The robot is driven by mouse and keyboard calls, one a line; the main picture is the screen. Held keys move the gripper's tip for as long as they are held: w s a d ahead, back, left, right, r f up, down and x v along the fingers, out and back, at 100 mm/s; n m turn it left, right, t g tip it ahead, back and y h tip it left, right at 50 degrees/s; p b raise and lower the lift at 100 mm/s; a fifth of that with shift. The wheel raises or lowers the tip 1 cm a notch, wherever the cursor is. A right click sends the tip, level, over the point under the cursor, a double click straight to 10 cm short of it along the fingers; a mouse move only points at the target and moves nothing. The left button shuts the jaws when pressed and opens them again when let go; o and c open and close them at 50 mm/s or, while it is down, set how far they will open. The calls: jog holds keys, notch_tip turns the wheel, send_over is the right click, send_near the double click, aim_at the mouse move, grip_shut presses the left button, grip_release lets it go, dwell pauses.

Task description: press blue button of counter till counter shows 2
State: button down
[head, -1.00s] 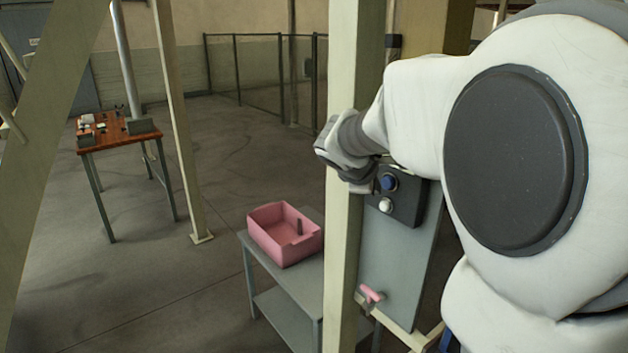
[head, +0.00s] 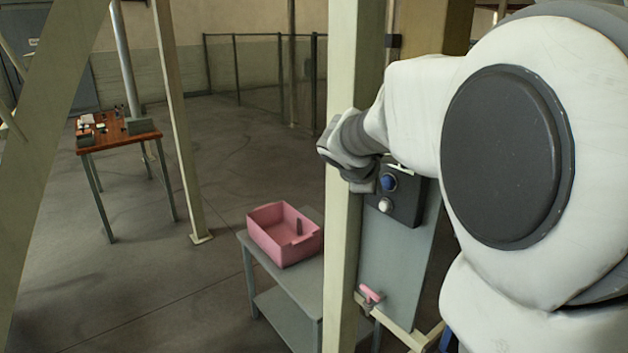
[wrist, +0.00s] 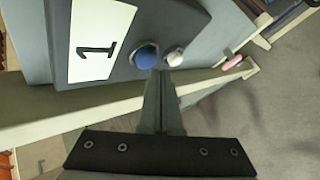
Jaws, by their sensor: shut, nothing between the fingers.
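The counter (wrist: 115,75) is a dark box on a grey panel. Its white display (wrist: 97,40) reads 1 in the wrist view. The blue button (wrist: 146,57) sits beside a white button (wrist: 174,57). In the head view the blue button (head: 389,182) is above the white one (head: 385,205), and my arm hides the display's face. My gripper (wrist: 160,75) is shut and empty. Its tips overlap the lower edge of the blue button in the wrist view; I cannot tell whether they touch it.
A cream post (head: 345,150) stands just left of the counter. A pink-handled valve (head: 370,294) is below it. A pink bin (head: 285,234) sits on a grey table to the left. A wooden table (head: 118,138) with small items stands farther back.

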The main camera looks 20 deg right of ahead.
jog(key=shift+w+d, duration=0.2)
jog(key=shift+d, duration=0.45)
dwell(0.7)
dwell(0.3)
jog(key=shift+s+a+b, duration=0.3)
jog(key=shift+s+a, duration=0.05)
jog(key=shift+a, duration=0.5)
jog(key=a, duration=0.1)
jog(key=s+a+b, duration=0.1)
jog(key=a, duration=0.2)
jog(key=shift+s+a+b, duration=0.3)
jog(key=shift+a+b, duration=0.05)
